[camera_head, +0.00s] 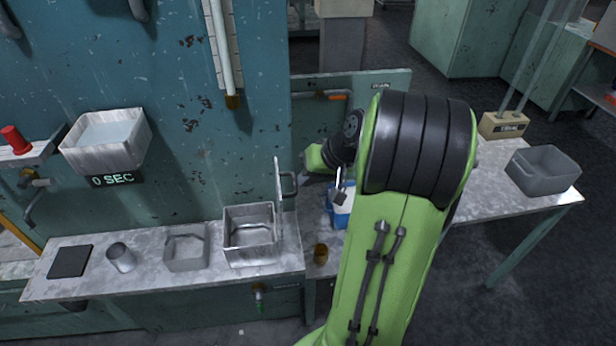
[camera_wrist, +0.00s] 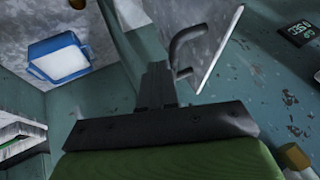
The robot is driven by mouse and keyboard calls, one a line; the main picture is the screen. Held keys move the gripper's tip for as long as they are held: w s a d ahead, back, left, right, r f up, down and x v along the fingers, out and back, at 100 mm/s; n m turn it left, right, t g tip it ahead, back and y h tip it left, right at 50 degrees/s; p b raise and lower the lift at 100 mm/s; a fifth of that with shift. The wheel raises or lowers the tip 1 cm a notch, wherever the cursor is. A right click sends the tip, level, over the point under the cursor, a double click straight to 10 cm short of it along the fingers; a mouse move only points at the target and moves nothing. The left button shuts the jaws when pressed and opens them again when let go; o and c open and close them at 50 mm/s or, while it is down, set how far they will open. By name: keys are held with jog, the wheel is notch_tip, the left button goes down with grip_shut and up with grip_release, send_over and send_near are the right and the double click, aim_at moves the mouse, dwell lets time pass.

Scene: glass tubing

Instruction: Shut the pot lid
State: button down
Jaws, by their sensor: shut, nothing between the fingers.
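The pot is a square metal box (camera_head: 235,258) on the bench, open at the top. Its lid (camera_head: 278,205) stands upright along the pot's right side and shows edge-on. A dark bent handle (camera_head: 289,183) sticks out from the lid to the right. In the wrist view the lid (camera_wrist: 221,50) is a thin slanted plate, with its handle (camera_wrist: 185,38) near my fingertips. My gripper (camera_head: 306,181) is shut and empty, just right of the handle. In the wrist view my gripper (camera_wrist: 158,72) points towards the handle; whether they touch is unclear.
A blue-rimmed container (camera_head: 341,217) stands right of the pot, partly behind my arm. A brown cup (camera_head: 320,253) is near the bench edge. Left of the pot are a grey tray (camera_head: 186,250), a metal cup (camera_head: 121,258) and a dark plate (camera_head: 70,261). A wall rises behind.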

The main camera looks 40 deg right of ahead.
jog(key=shift+w+a+r, duration=0.1)
jog(key=shift+a, duration=0.05)
jog(key=w+a+r+n+g+h+p, duration=0.15)
jog(key=w+a+g+h+p, duration=0.3)
jog(key=w+a+h, duration=0.5)
jog(key=w+a+f+n+g+h+p, duration=0.1)
jog(key=w+a+f+g+h, duration=0.1)
jog(key=a+f, duration=0.6)
notch_tip(320, 180, down, 2)
jog(key=shift+w+a+f+g+p, duration=0.1)
jog(key=shift+w+a+g+p, duration=0.25)
jog(key=shift+g, duration=0.1)
dwell(0.4)
